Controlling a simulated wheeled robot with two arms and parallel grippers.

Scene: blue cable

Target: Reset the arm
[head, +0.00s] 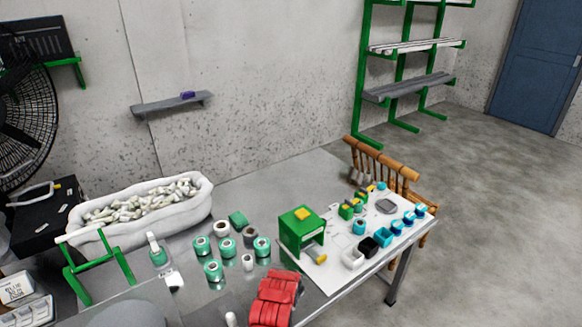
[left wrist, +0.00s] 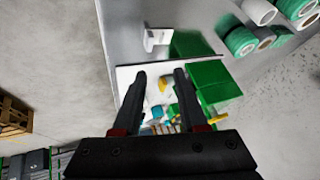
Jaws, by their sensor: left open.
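My left gripper (left wrist: 161,76) shows in the left wrist view with its two dark fingers apart. Nothing is held between them; the white board (left wrist: 127,73) and small coloured items show beyond. No gripper can be made out in the head view, and my right gripper is in neither view. Several blue and cyan spool-like pieces (head: 396,227) stand in a row near the right edge of the table in the head view. I cannot tell which of them is blue cable.
A wooden chair (head: 380,158) stands behind the right end. Floor on the right (head: 510,220) is clear.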

